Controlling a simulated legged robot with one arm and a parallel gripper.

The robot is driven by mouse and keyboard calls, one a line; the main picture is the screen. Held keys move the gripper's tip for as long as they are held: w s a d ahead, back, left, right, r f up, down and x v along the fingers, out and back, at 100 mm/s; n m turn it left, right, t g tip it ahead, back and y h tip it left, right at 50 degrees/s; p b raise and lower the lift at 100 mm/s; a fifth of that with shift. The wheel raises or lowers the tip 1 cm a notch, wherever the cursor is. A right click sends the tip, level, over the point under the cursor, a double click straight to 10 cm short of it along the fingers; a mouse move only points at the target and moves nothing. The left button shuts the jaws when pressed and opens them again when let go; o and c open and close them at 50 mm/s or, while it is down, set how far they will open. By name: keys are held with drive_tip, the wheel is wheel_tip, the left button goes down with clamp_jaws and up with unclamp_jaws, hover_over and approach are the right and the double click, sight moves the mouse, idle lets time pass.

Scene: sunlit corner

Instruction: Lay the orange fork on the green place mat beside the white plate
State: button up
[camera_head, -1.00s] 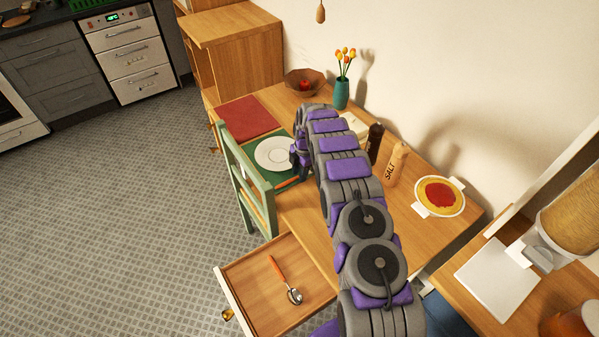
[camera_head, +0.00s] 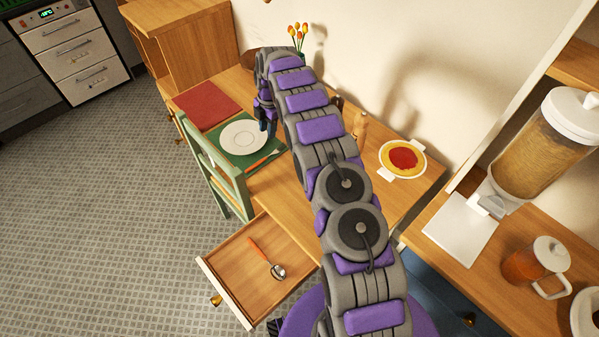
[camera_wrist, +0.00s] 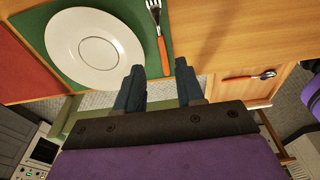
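The orange-handled fork (camera_wrist: 163,52) lies on the green place mat (camera_wrist: 136,10), beside the white plate (camera_wrist: 70,52), close to the mat's edge. In the wrist view its metal tines point to the top and its handle toward my gripper. In the head view the fork (camera_head: 262,160) lies in front of the plate (camera_head: 243,137), on the mat (camera_head: 217,133). My gripper (camera_wrist: 159,80) is open and empty. Its fingers are spread either side of the handle's line, apart from the fork. In the head view my gripper (camera_head: 267,125) is at the plate's right edge, partly hidden by my arm.
A green chair (camera_head: 219,177) stands against the table's front. An open drawer (camera_head: 236,283) holds an orange-handled spoon (camera_head: 264,257). A red mat (camera_head: 206,104) lies beyond the green one. A pizza-like dish (camera_head: 403,157) is at the right.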

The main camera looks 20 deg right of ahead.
drive_tip(key=s+r+m+h, duration=0.1)
drive_tip(key=s+r+m, duration=1.1)
drive_tip(key=s+r, duration=1)
drive_tip(key=s+a+r+m+g, duration=0.1)
drive_tip(key=s+m, duration=0.9)
drive_tip(key=s, duration=2.3)
drive_tip(key=shift+a+r, duration=0.25)
drive_tip(key=shift+a, duration=0.1)
drive_tip(key=shift+w, duration=0.1)
